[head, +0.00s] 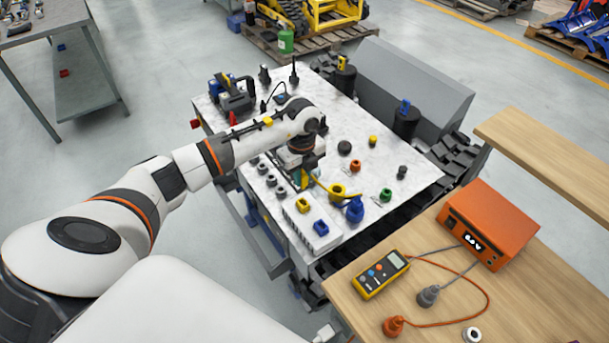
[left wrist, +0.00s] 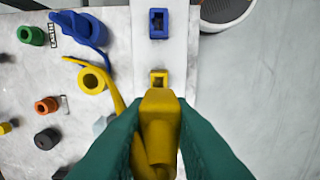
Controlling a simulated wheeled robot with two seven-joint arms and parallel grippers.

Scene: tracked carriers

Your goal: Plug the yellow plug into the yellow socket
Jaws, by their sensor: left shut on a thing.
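My left gripper (head: 304,181) is shut on the yellow plug (left wrist: 160,130), which shows between its green fingers in the left wrist view. A yellow cable (left wrist: 115,85) runs from the plug past a yellow ring-shaped piece (left wrist: 92,80) on the table. The yellow socket (left wrist: 159,78) is a square opening on a white strip, just ahead of the plug in the picture. The socket also shows in the head view (head: 303,205), a little in front of the gripper. The plug's tip and its height above the strip cannot be told. My right gripper is not in view.
A blue socket (left wrist: 158,22) sits farther along the same strip. A blue plug with cable (head: 355,209) and green, orange and black round pieces stand on the tabletop. A wooden bench with a yellow meter (head: 380,274) and orange box (head: 488,225) is at right.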

